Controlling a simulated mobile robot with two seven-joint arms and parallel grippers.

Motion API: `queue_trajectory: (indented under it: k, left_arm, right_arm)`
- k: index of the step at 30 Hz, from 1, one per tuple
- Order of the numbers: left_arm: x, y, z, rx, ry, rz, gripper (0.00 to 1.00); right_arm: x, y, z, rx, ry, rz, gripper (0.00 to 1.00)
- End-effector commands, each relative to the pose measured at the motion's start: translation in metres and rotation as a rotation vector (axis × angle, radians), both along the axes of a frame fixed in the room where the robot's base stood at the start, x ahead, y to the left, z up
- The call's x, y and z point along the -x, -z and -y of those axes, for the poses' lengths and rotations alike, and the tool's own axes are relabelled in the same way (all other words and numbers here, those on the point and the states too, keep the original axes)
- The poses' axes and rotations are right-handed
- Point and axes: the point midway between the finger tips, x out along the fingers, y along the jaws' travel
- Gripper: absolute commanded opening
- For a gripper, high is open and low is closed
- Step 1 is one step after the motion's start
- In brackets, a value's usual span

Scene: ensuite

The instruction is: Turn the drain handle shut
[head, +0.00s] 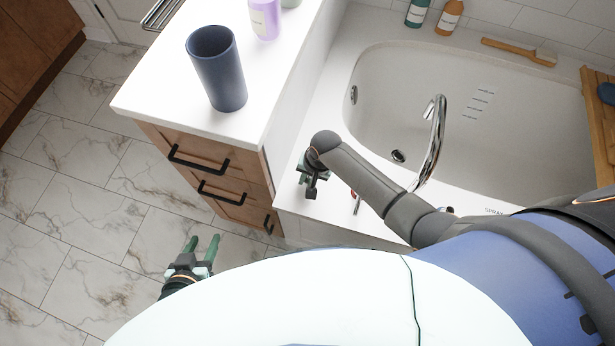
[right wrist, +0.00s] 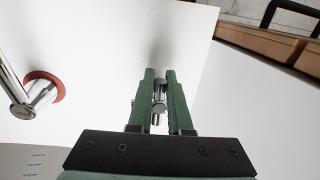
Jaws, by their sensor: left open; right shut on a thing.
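The drain handle (right wrist: 159,96) is a small chrome fitting on the white tub deck, between the green fingers of my right gripper (right wrist: 160,75) in the right wrist view. These fingers are shut on it. In the head view my right gripper (head: 310,186) is over the deck at the tub's near-left corner, and the wrist hides the handle there. Its turn angle is hard to tell. The tub drain (head: 398,156) shows as a dark round opening in the basin floor. My left gripper (head: 203,246) is open and empty above the floor, left of the tub.
A chrome faucet (head: 436,135) arches over the tub's near rim, beside my right forearm. A chrome tap with a red ring (right wrist: 42,90) stands left of the fingers in the wrist view. A drawer cabinet (head: 205,170) with a blue cup (head: 217,70) stands left of the tub.

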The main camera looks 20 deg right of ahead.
Motion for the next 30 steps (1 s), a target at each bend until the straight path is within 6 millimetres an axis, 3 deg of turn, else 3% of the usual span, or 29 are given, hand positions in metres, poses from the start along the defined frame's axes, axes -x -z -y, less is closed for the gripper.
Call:
queue_trajectory:
  k: [2,9,10,17,25,30]
  left_arm:
    - [-0.001,-0.008,-0.001,-0.001,-0.003,0.006,0.50]
    - [0.000,-0.003,-0.004,-0.004,-0.005,0.002,0.50]
    - [0.001,-0.003,-0.004,-0.005,-0.005,0.001,0.50]
    - [0.002,-0.002,-0.004,-0.005,-0.006,-0.003,0.50]
    - [0.003,-0.002,-0.004,-0.005,-0.006,-0.005,0.50]
    - [0.003,-0.011,-0.004,-0.005,-0.005,-0.006,0.50]
  right_arm:
    - [0.000,-0.002,0.000,0.000,0.020,0.000,0.00]
    - [-0.001,0.000,0.000,0.001,0.023,0.001,0.00]
    - [-0.001,0.000,0.000,0.001,0.023,0.001,0.21]
    - [-0.001,0.000,0.000,0.001,0.022,0.001,0.46]
    - [0.000,-0.002,0.000,0.001,0.021,0.001,0.46]
    - [0.001,-0.020,0.002,0.000,0.021,0.004,0.46]
